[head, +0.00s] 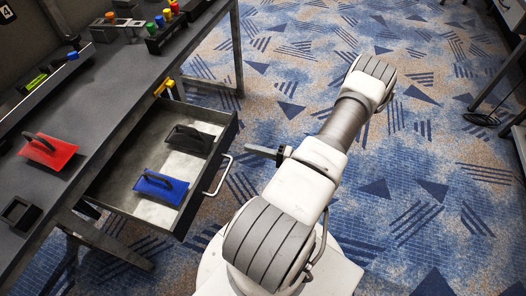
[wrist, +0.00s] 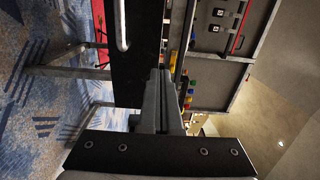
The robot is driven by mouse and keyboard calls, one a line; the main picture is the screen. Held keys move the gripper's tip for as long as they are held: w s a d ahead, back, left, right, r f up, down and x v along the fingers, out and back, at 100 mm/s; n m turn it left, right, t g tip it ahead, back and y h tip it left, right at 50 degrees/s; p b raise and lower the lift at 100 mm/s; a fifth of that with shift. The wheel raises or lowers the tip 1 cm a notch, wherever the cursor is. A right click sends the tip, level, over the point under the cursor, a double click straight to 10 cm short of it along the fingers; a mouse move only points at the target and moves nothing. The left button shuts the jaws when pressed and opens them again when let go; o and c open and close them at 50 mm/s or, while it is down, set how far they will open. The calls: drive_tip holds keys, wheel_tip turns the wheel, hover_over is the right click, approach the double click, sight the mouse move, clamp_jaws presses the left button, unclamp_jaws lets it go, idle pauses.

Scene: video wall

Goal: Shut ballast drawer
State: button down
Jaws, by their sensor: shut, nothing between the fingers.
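The ballast drawer (head: 228,139) hangs pulled out from under the dark workbench, with a metal floor and a silver bar handle (head: 217,176) on its front. Inside lie a blue block with a dark grip (head: 161,186) and a black one (head: 190,139). My gripper (head: 262,151) is shut and empty, just outside the drawer front and right of the handle, apart from it in the head view. In the wrist view, my shut fingers (wrist: 159,98) point towards the dark drawer front (wrist: 140,60), with the handle (wrist: 122,25) above and left of them.
The workbench top (head: 103,99) holds a red block with a grip (head: 48,150), a small black holder (head: 20,214) and several coloured pieces at the back. A bench leg (head: 237,50) stands behind the drawer. The carpet (head: 430,140) to the right is mostly clear.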

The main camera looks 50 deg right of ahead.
sight(221, 140)
drive_tip(key=b+x, duration=0.1)
drive_tip(key=x, duration=0.7)
drive_tip(key=b+x, duration=0.1)
drive_tip(key=x, duration=1.3)
drive_tip(key=b+x, duration=0.1)
drive_tip(key=x, duration=1.3)
drive_tip(key=shift+w+a+f+b, duration=0.15)
drive_tip(key=shift+w+f+b, duration=0.05)
drive_tip(key=shift+w+b, duration=0.1)
drive_tip(key=shift+w+a, duration=0.2)
drive_tip(key=shift+w, duration=0.35)
drive_tip(key=shift+w+r, duration=0.15)
drive_tip(key=shift+r, duration=0.05)
drive_tip(key=shift+w+r, duration=0.1)
